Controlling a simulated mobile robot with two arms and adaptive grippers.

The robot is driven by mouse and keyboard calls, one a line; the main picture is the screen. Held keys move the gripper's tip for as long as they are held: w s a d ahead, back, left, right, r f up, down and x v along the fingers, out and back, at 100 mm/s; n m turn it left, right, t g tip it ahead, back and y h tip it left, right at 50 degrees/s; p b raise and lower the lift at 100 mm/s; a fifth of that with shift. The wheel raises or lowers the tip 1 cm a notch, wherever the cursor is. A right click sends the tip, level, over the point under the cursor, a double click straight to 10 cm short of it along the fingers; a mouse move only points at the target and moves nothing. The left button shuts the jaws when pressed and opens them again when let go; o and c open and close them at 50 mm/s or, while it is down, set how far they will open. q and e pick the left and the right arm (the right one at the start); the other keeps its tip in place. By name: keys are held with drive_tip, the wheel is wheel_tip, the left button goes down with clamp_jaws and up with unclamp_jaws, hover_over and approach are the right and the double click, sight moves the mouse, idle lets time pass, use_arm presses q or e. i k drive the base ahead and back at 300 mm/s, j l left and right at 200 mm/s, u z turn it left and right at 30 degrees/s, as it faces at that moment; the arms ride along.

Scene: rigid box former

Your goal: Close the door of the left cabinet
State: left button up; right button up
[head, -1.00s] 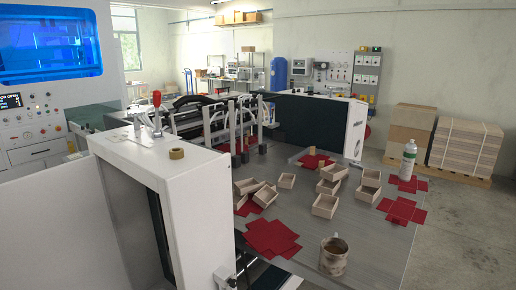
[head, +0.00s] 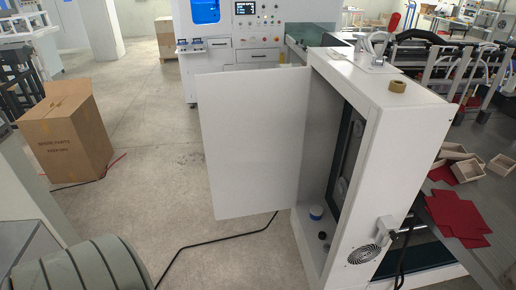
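The left cabinet (head: 390,155) is a tall white box at the right of the head view. Its white door (head: 252,140) stands wide open, swung out to the left of the dark opening. The door is a flat panel, and no handle shows on the face I see.
A cardboard box (head: 66,140) stands on the floor at left. A black cable (head: 215,243) runs across the floor below the door. A tape roll (head: 397,86) lies on the cabinet top. Small boxes and red sheets (head: 456,212) lie on the table at right.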

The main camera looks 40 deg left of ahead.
sight(253, 121)
drive_tip(key=i+j+u, duration=0.2)
drive_tip(key=j+u, duration=0.25)
drive_tip(key=i+j+u, duration=0.25)
drive_tip(key=j+u, duration=0.2)
drive_tip(key=i+j+u, duration=0.3)
drive_tip(key=u, duration=0.15)
drive_tip(key=i+j+u, duration=0.3)
drive_tip(key=i, duration=0.25)
drive_tip(key=i+u, duration=0.25)
drive_tip(key=i, duration=0.35)
drive_tip(key=i+j+z, duration=0.1)
drive_tip(key=z, duration=0.35)
drive_tip(key=i+j+z, duration=0.2)
drive_tip(key=z, duration=0.25)
drive_tip(key=i+j+z, duration=0.25)
drive_tip(key=z, duration=0.2)
drive_tip(key=i+j+z, duration=0.15)
drive_tip(key=z, duration=0.35)
drive_tip(key=j+z, duration=0.3)
drive_tip(key=z, duration=0.15)
drive_tip(key=i+j+z, duration=0.1)
drive_tip(key=j+z, duration=0.15)
drive_tip(key=z, duration=0.25)
drive_tip(key=j+z, duration=0.3)
drive_tip(key=z, duration=0.15)
